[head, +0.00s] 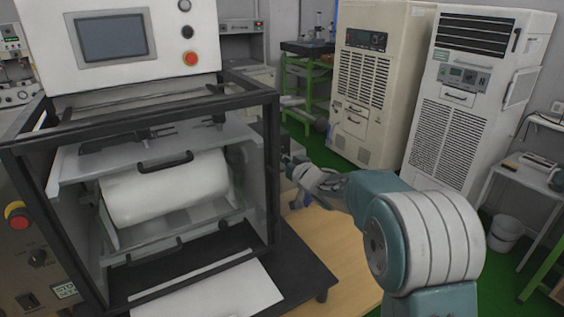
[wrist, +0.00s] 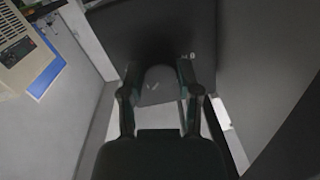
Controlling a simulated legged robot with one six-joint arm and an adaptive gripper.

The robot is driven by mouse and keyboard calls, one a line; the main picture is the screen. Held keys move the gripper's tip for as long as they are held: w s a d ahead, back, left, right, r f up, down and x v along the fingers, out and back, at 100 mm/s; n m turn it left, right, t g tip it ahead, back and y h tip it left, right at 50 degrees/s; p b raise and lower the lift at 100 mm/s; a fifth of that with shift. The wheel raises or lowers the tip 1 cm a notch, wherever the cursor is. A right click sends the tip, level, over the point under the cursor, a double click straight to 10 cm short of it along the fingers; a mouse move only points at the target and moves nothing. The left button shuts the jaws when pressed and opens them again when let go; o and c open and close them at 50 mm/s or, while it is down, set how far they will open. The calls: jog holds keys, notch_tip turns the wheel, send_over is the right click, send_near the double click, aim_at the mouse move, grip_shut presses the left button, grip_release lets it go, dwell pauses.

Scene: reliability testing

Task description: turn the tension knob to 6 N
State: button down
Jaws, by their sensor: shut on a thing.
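In the wrist view the tension knob (wrist: 158,88) is a dark grey rounded piece with a small pale mark on its face. My gripper (wrist: 159,76) has one finger on each side of the knob and is shut on it. Small white characters stand on the dark panel (wrist: 130,35) up and to the right of the knob, too small to read surely. In the head view my gripper (head: 290,168) reaches the right side of the black-framed machine (head: 272,150). The knob itself is hidden there.
The machine holds a white roller (head: 165,190) and stands on a wooden table (head: 335,255). Its upper panel has a screen (head: 112,38) and a red button (head: 190,58). Two tall cabinets (head: 375,85) (head: 465,110) stand behind my arm. Green floor shows between them and the table.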

jog(key=shift+f+m, duration=0.4)
jog(key=shift+m, duration=0.8)
jog(key=shift+c, duration=1.5)
grip_release()
jog(key=shift+r, duration=0.1)
jog(key=shift+r, duration=0.15)
jog(key=v, duration=1.1)
jog(key=shift+s+d, duration=0.25)
